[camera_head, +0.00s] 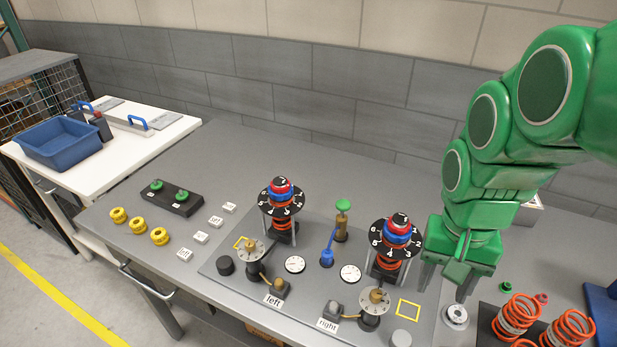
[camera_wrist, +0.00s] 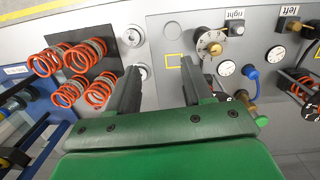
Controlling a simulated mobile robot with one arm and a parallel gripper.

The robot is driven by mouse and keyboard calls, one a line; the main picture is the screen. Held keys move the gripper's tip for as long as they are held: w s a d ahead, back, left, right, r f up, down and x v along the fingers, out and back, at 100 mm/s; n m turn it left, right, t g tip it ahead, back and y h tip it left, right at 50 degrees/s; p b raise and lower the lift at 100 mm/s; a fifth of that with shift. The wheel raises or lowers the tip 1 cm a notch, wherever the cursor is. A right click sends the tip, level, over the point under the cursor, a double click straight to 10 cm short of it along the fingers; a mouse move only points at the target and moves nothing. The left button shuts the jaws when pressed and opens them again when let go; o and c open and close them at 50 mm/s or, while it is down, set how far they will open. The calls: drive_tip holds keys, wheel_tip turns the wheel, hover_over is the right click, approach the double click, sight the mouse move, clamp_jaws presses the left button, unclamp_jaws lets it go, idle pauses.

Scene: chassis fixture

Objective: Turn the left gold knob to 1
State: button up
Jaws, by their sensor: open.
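The left gold knob (camera_head: 250,245) sits on a pale numbered dial at the left of the grey panel, behind the "left" label (camera_head: 273,300). Its pointer setting is too small to read. A matching right gold knob (camera_head: 376,295) stands on its own dial beside the "right" label (camera_head: 327,324); it also shows in the wrist view (camera_wrist: 214,48). My gripper (camera_head: 445,284) is open and empty, pointing down near the panel's right edge, well to the right of the left knob. In the wrist view my gripper's fingers (camera_wrist: 160,72) are wide apart, and the left knob is not visible.
Two black dial stands with red-blue knobs, the left (camera_head: 282,195) and right (camera_head: 397,236), rise behind the gold knobs. Between them are a green-topped brass valve (camera_head: 342,215) and a blue fitting (camera_head: 327,256). Orange springs (camera_head: 516,315) stand at right. Yellow rings (camera_head: 139,225) lie at left.

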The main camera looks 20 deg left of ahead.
drive_tip(key=w+a, duration=0.4)
drive_tip(key=a, duration=0.6)
drive_tip(key=t, duration=0.1)
hover_over(250, 242)
drive_tip(key=shift+d+f+n, duration=0.15)
drive_tip(key=shift+f, duration=0.45)
drive_tip(key=shift+d+f+n, duration=0.15)
drive_tip(key=shift+f, duration=0.45)
drive_tip(key=shift+s+a+f, duration=0.1)
drive_tip(key=shift+a+f, duration=0.05)
drive_tip(key=shift+a, duration=0.15)
drive_tip(key=shift+f, duration=3.75)
clamp_jaws()
